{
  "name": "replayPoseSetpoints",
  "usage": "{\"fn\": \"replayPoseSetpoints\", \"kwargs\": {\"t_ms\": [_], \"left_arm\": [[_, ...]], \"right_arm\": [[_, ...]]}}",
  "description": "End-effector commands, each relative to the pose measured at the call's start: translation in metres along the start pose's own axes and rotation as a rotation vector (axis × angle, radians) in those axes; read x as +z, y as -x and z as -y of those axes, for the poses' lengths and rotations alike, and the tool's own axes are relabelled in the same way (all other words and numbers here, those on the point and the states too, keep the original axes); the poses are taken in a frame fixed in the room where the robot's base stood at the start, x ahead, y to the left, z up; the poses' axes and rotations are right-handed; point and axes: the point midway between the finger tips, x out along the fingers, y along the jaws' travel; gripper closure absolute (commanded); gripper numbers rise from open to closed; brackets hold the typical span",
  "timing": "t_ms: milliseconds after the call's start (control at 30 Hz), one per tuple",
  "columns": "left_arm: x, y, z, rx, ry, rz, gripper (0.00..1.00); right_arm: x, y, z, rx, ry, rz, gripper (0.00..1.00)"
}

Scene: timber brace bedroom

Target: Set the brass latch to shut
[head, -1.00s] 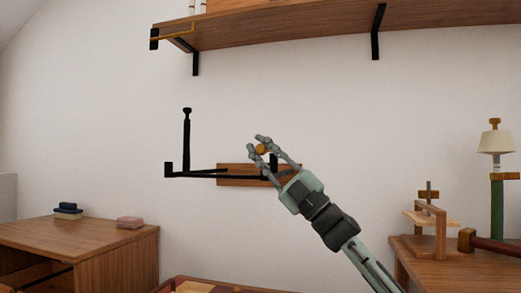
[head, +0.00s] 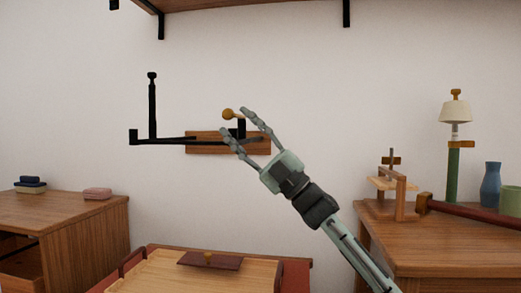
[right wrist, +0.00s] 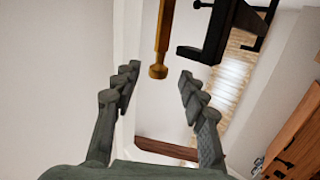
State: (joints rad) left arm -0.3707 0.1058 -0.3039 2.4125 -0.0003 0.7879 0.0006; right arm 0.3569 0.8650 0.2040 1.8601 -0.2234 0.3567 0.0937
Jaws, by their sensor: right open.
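The brass latch (head: 228,114) shows as a short bar with a round knob, at a black bracket (head: 242,128) on the wooden wall board (head: 228,149). In the right wrist view the brass bar (right wrist: 163,35) hangs down from the top edge, its knob end just beyond and between my fingertips. My right gripper (head: 236,120) is open, with the fingers spread wide and nothing held. Its fingertips are close to the knob; I cannot tell whether they touch it. The bar's far end is hidden in the wrist view. My left gripper is not in view.
A black wall arm with an upright post (head: 152,105) stands left of the board. A shelf (head: 240,4) is above. Below is a tray-like surface (head: 160,272) with a dark plate. Desks stand left (head: 80,225) and right (head: 450,240), the right one holding a lamp and mallet.

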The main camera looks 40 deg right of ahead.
Motion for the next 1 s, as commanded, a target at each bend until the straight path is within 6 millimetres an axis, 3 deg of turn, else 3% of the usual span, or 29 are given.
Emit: {"fn": "replayPoseSetpoints", "kwargs": {"t_ms": [200, 400, 1000], "left_arm": [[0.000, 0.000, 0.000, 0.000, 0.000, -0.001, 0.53], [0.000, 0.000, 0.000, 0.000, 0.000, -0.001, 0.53], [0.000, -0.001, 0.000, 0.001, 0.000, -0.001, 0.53]], "right_arm": [[0.001, 0.046, 0.002, -0.003, -0.003, 0.004, 0.58], [0.000, 0.073, 0.001, -0.001, -0.002, 0.002, 0.58], [0.000, 0.082, 0.000, -0.001, 0.000, 0.000, 0.58]]}}
